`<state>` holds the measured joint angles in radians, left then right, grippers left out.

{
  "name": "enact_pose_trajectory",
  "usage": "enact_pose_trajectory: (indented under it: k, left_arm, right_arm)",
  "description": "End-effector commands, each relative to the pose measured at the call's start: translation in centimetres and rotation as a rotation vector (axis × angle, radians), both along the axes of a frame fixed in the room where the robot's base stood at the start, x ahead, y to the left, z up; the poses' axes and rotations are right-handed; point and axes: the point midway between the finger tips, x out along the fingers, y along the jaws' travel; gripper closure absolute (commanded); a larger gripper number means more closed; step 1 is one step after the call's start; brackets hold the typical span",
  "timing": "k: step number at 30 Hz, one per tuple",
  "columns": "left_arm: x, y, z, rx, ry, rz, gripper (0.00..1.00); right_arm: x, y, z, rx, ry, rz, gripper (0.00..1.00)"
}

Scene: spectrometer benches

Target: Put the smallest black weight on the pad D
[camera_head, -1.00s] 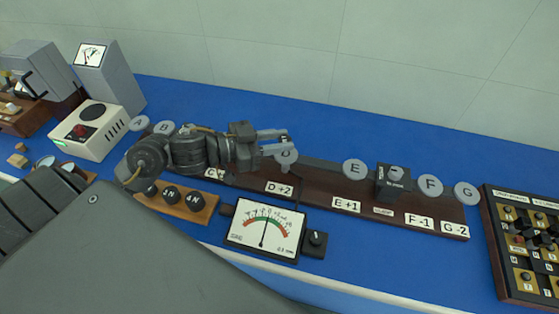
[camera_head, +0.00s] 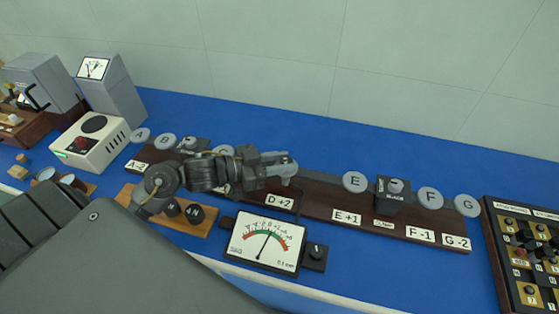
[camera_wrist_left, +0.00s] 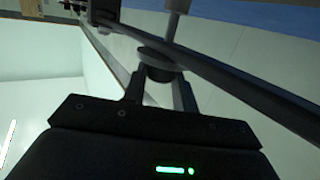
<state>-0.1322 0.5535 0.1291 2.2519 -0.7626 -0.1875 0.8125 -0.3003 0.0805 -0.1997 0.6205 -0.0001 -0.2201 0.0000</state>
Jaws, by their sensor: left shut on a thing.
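My left gripper (camera_head: 288,165) is over the balance beam just above the D+2 label (camera_head: 280,202). It is shut on a small dark weight (camera_wrist_left: 160,72), seen between the fingers in the left wrist view. A grey disc on a post, apparently pad D (camera_wrist_left: 152,54), meets the weight there; I cannot tell whether the weight rests on it. In the head view, the gripper hides pad D and the weight. Two black weights (camera_head: 195,214) stand on the wooden block (camera_head: 152,207), partly behind my arm. My right gripper is not in view.
Pads E (camera_head: 354,182), F (camera_head: 429,198) and G (camera_head: 466,205) are bare. A black slider block (camera_head: 391,203) sits between E and F. The dial meter (camera_head: 266,243) stands in front. A switch panel (camera_head: 524,255) is at the right.

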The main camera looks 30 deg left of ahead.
Motion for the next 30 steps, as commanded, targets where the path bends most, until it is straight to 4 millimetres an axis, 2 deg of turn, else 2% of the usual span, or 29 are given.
enact_pose_trajectory:
  k: [2,3,7,17,30]
  left_arm:
    - [0.0,0.0,-0.3,-0.001,0.001,0.000,0.96]
    - [0.0,0.0,-0.3,0.000,0.001,0.000,0.68]
    - [0.0,0.0,-0.2,0.000,0.000,0.000,0.51]
    - [0.0,0.0,0.2,0.001,-0.001,0.000,0.50]
    - [-4.8,4.2,0.8,0.002,0.004,0.000,0.50]
  right_arm:
    - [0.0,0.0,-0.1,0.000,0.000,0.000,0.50]
    - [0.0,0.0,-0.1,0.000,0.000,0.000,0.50]
    - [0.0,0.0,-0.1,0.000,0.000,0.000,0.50]
    - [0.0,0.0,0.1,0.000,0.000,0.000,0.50]
    - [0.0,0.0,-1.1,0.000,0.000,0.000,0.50]
